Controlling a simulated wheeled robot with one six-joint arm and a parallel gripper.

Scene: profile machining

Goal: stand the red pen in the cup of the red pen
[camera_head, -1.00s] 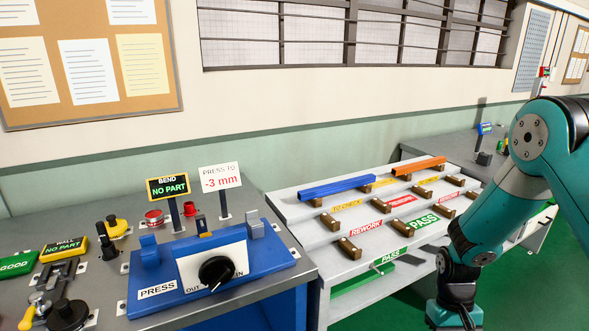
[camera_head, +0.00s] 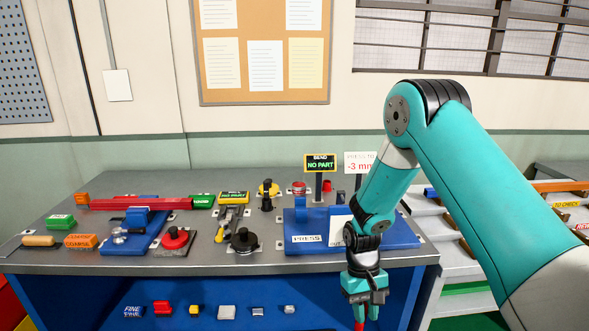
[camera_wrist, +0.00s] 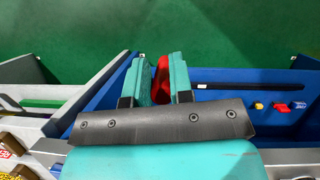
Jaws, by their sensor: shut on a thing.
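My gripper (camera_head: 362,311) hangs in front of the bench's front edge, pointing down, below the bench top in the picture. It is shut on the red pen (camera_head: 358,326), whose red end shows just below the fingers at the picture's bottom edge. In the wrist view the red pen (camera_wrist: 162,80) sits between the two teal fingers; most of its length is hidden. A small red cup-like thing (camera_head: 327,186) stands at the back of the bench, beside the BEND sign post. I cannot tell for sure that it is the pen's cup.
A red and white round dish (camera_head: 299,188) stands left of the sign post. The blue press (camera_head: 306,222) is on the bench top (camera_head: 270,262) behind my gripper. A blue shelf below holds several small things. The sloped rack (camera_head: 455,250) stands to the right.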

